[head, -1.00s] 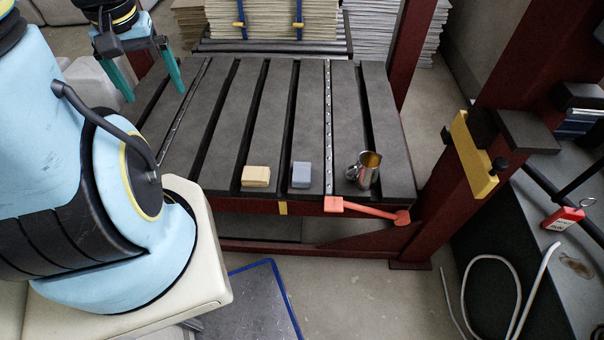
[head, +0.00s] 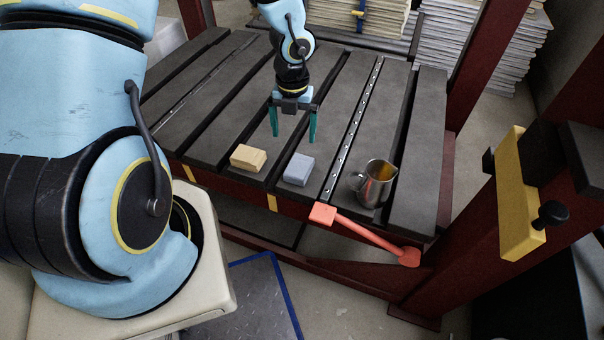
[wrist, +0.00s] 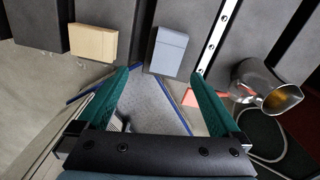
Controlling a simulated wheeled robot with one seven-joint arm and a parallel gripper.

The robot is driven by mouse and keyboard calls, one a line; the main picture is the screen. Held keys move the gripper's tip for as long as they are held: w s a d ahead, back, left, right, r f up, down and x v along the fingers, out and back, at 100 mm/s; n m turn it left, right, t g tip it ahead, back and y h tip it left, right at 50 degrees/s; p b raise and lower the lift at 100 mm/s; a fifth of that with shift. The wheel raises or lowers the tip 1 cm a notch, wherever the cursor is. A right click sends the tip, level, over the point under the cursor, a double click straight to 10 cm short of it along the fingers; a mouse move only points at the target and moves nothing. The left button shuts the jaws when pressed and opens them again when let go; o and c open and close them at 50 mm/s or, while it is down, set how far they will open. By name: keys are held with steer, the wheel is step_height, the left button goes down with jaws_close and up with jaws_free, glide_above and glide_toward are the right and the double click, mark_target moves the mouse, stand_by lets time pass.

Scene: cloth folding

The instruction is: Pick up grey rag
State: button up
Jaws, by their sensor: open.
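The grey rag (head: 299,169) is a small folded blue-grey block lying on a dark slat near the front edge of the slatted table (head: 225,130). It also shows in the wrist view (wrist: 169,52), upper middle, between the lines of my two fingers and beyond their tips. My gripper (head: 292,138) has two teal fingers pointing down, spread apart and empty. In the head view it appears above and just behind the rag, not touching it. In the wrist view my gripper (wrist: 163,78) has nothing between its fingers.
A yellow folded rag (head: 248,158) lies left of the grey one. A metal jug (head: 373,184) stands to the right, beyond a perforated strip. A red-orange handle (head: 365,232) projects at the front edge. A dark red post (head: 490,215) with a yellow block rises at right.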

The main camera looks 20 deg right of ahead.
step_height(320, 180, down, 2)
steer(key=d+m, duration=0.1)
steer(key=m, duration=0.1)
steer(key=b, duration=0.2)
glide_above(299, 165)
steer(key=f, duration=0.4)
steer(key=shift+w+d+f, duration=0.15)
steer(key=shift+d+f, duration=0.15)
steer(key=shift+f, duration=0.05)
steer(key=shift+a+f+b, duration=0.15)
steer(key=shift+f+b, duration=0.3)
steer(key=shift+f, duration=1.05)
steer(key=shift+a+f+b, duration=0.15)
steer(key=shift+f+b, duration=0.3)
steer(key=shift+f, duration=1)
steer(key=c, duration=1.4)
step_height(299, 165, up, 10)
steer(key=p, duration=0.3)
steer(key=shift+r, duration=0.1)
